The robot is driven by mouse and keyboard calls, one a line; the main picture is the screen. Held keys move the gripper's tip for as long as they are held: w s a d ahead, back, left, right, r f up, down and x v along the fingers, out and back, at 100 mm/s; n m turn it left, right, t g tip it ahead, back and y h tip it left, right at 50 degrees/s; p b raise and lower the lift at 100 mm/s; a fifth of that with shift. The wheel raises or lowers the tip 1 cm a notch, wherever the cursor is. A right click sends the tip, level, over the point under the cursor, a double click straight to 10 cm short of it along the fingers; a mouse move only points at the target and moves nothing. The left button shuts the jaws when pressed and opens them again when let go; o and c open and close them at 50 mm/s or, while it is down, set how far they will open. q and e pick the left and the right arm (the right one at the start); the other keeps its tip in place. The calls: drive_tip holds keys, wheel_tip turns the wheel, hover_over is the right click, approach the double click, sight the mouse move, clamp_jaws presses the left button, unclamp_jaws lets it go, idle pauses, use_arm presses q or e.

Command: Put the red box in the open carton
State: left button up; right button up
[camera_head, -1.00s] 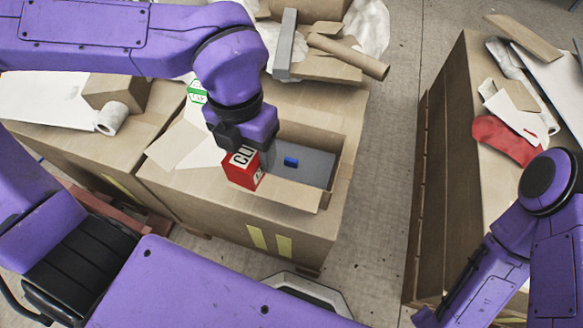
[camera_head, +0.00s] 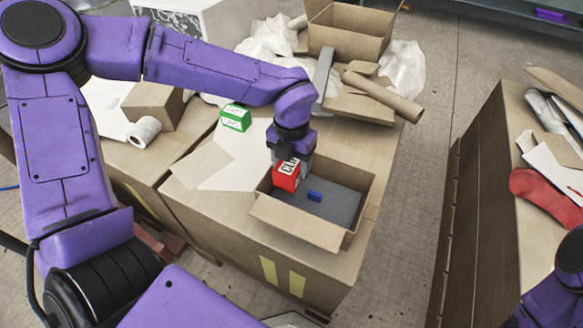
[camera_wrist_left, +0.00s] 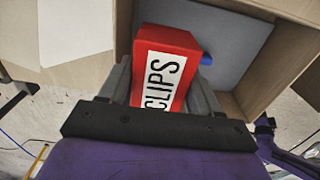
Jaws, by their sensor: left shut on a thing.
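The red box (camera_head: 286,176) has a white label with black lettering; in the left wrist view it reads CLIPS (camera_wrist_left: 165,75). My left gripper (camera_head: 291,160) is shut on it, with a finger on each side. The open carton (camera_head: 294,221) stands on a large cardboard-covered block, its grey inside (camera_head: 335,205) showing. The gripper holds the red box over the left part of the carton's opening; whether it touches the floor of the carton is hard to tell. My right gripper is out of view; only a piece of the right arm shows at the lower right.
A small blue block (camera_head: 315,196) lies inside the carton. A green box (camera_head: 236,117) stands behind it to the left. An empty carton (camera_head: 345,38), a cardboard tube (camera_head: 383,96) and crumpled white sheets (camera_head: 406,68) lie at the back. A red cloth (camera_head: 545,198) lies on the right-hand bench.

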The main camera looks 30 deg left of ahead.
sight(291, 162)
use_arm(q)
drive_tip(key=shift+f, duration=0.6)
drive_tip(key=shift+f, duration=0.55)
drive_tip(key=o, duration=0.9)
wheel_tip(291, 162, up, 13)
drive_tip(key=p, duration=0.3)
drive_tip(key=shift+r, duration=0.15)
